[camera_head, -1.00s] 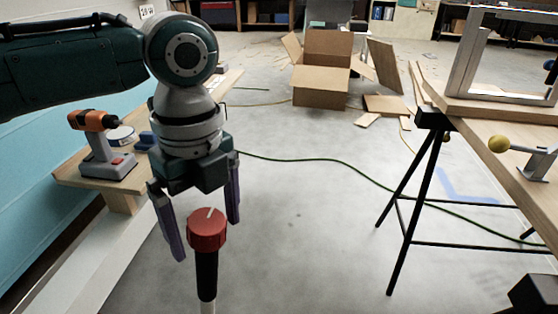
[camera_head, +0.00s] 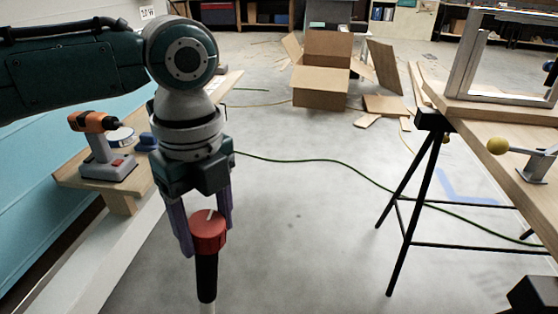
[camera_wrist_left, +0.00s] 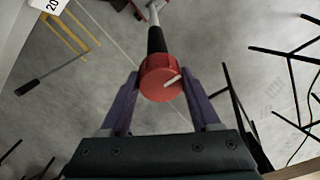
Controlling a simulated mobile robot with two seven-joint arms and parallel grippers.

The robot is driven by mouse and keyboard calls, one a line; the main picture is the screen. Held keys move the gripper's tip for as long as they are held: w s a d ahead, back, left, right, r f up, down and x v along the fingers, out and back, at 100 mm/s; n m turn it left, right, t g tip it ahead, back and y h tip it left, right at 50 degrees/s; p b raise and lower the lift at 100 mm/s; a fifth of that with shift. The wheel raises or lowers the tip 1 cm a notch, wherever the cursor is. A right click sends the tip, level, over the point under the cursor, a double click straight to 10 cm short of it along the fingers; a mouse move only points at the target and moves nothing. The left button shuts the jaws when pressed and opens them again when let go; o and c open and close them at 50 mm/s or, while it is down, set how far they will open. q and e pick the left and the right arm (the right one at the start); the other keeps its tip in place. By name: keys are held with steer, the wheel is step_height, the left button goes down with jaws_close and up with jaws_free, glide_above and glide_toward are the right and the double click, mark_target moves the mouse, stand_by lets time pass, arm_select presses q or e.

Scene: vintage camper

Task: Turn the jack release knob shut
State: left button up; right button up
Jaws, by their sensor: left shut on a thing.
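The red jack release knob (camera_head: 208,232) sits on top of an upright black and grey shaft, with a white line on its upper face. It also shows in the left wrist view (camera_wrist_left: 160,80). My left gripper (camera_head: 206,236) comes down from above and is shut on the knob, one purple finger on each side of it. In the left wrist view the fingers (camera_wrist_left: 160,88) flank the red knob, and its white mark points up and to the right. What the shaft's lower end stands on is out of the head view.
A wooden bench at left holds an orange and grey drill (camera_head: 102,147). An open cardboard box (camera_head: 322,85) stands at the back.

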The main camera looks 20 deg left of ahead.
arm_select(q)
steer(key=shift+r+n+p, duration=0.25)
steer(key=shift+n+p, duration=0.15)
steer(key=shift+p, duration=0.25)
steer(key=n+t+p, duration=0.1)
steer(key=n+p, duration=0.5)
steer(key=p, duration=0.1)
steer(key=shift+d+n+p, duration=0.15)
steer(key=shift+n+p, duration=0.15)
steer(key=n+p, duration=0.2)
steer(key=shift+n+y, duration=0.3)
steer(key=shift+n, duration=0.1)
steer(key=n+p, duration=0.1)
steer(key=n, duration=0.1)
steer(key=shift+f+n+t, duration=0.1)
steer(key=shift+n+t, duration=0.2)
steer(key=n+p, duration=0.1)
steer(key=n, duration=0.2)
steer(key=shift+y, duration=0.4)
steer(key=shift+f+n+p, duration=0.1)
steer(key=shift+n+p, duration=0.25)
steer(key=shift+n, duration=0.45)
steer(key=o, duration=1.4)
